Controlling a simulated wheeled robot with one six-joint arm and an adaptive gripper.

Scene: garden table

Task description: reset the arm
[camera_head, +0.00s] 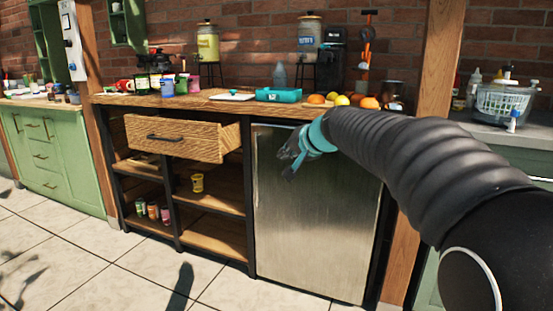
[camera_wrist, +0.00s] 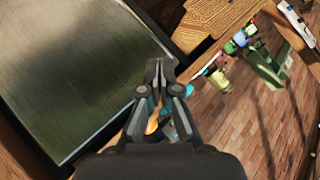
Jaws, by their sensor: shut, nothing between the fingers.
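My arm (camera_head: 420,165) reaches in from the right in the head view, and my gripper (camera_head: 286,165) hangs in front of the metal fridge door (camera_head: 310,230). In the wrist view my gripper (camera_wrist: 160,68) has its fingertips together with nothing between them. The gripper is apart from the counter and the open drawer (camera_head: 175,138), which stands to its left. Part of the fridge front is hidden behind my arm.
The wooden counter (camera_head: 140,99) carries a teal tray (camera_head: 278,95), fruit (camera_head: 342,100), cups and drink dispensers. The tiled floor (camera_head: 140,270) in front is clear.

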